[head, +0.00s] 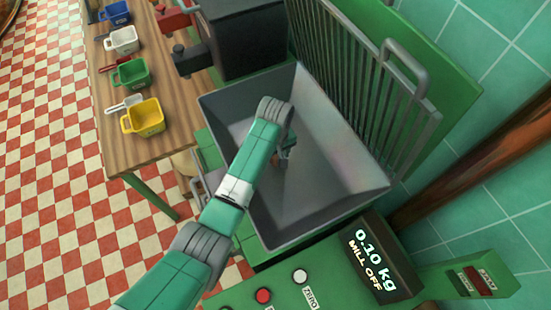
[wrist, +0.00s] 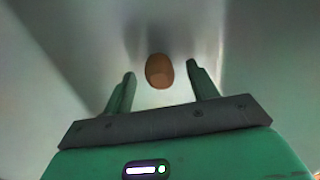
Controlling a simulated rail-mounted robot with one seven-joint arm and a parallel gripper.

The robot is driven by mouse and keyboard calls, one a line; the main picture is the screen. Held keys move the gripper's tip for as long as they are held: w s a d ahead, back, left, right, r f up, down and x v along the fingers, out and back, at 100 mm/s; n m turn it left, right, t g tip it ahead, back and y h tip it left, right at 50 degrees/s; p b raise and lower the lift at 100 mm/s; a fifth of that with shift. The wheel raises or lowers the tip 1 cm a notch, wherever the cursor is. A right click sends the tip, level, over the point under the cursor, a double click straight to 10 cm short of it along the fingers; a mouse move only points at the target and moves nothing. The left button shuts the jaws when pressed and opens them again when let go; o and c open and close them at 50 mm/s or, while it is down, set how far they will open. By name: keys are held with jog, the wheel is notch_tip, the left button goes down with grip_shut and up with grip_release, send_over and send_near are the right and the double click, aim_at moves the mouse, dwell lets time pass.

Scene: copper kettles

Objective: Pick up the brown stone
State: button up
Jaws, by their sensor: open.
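The brown stone (wrist: 159,71) is a small, smooth, rounded lump resting on a grey metal surface in the wrist view. My gripper (wrist: 161,82) is open, with one green finger to each side of the stone and the stone slightly beyond the fingertips. No contact between the fingers and the stone shows. In the head view my arm reaches down into a grey metal hopper (head: 345,172), and my gripper (head: 283,166) is low inside it, partly hidden by the arm. I cannot make out the stone clearly in the head view.
Sloping hopper walls surround my gripper. A grey rail guard (head: 350,70) stands along the hopper's upper right. A wooden table (head: 160,80) at left holds several coloured cups, including a yellow cup (head: 143,117). A display (head: 368,262) reads 0.10 kg, MILL OFF.

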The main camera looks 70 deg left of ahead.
aim_at(276, 159)
jog(key=c, duration=1.1)
jog(key=shift+r, duration=0.4)
jog(key=r, duration=0.1)
jog(key=d+r, duration=0.1)
jog(key=shift+r, duration=0.4)
jog(key=s+d, duration=0.1)
jog(key=d, duration=0.3)
jog(key=s+d+r, duration=0.1)
jog(key=s+d, duration=0.1)
jog(key=d, duration=0.3)
jog(key=s+d, duration=0.1)
jog(key=d, duration=0.4)
jog(key=shift+s+d+r, duration=0.15)
jog(key=shift+s+r, duration=0.05)
jog(key=shift+s, duration=0.15)
